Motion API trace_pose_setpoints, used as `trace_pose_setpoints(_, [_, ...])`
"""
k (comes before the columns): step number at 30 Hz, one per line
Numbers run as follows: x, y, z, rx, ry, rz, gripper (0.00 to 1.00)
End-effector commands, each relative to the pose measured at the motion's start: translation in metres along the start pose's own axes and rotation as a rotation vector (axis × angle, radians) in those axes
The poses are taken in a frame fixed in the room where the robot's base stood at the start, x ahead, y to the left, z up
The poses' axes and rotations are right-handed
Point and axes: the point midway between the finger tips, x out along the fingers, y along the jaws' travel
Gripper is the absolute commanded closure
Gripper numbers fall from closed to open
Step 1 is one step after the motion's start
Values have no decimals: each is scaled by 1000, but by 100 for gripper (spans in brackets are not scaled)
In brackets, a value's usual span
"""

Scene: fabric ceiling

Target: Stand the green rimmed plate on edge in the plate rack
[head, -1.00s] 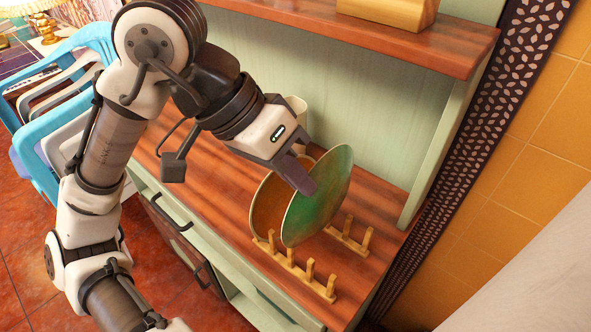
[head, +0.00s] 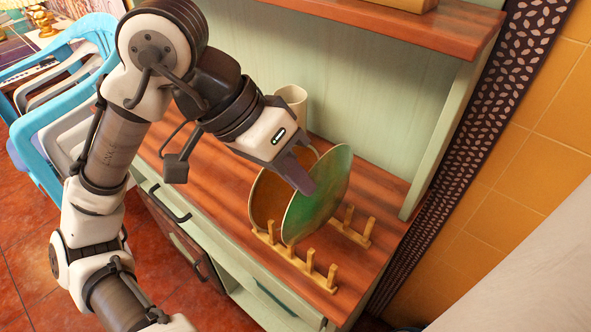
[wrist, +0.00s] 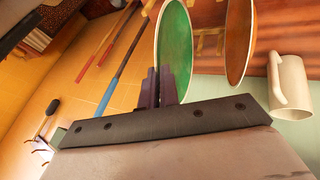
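My gripper (head: 303,178) is shut on the upper rim of the green rimmed plate (head: 318,205), with one finger against its green face. The plate is nearly upright and its lower edge is among the pegs of the wooden plate rack (head: 295,262); I cannot tell whether it touches the rack's base. A second, brown plate (head: 265,200) stands on edge just left of it in the rack, partly hidden. The wrist view shows the fingers (wrist: 160,88) at the green plate (wrist: 174,45), with the brown plate (wrist: 238,40) to its right, apart from it.
A cream mug (head: 292,102) stands behind the plates by the green back panel; it also shows in the wrist view (wrist: 290,88). A wooden shelf (head: 420,30) overhangs the counter (head: 205,175). A side panel (head: 440,140) rises at the right. Rack slots right of the green plate are empty.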

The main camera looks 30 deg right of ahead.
Motion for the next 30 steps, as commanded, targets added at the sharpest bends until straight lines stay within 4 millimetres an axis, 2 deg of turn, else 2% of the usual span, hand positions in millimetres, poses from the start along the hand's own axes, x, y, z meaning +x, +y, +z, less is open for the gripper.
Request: trace_pose_setpoints(30, [22,-10,10,0,1,1,100])
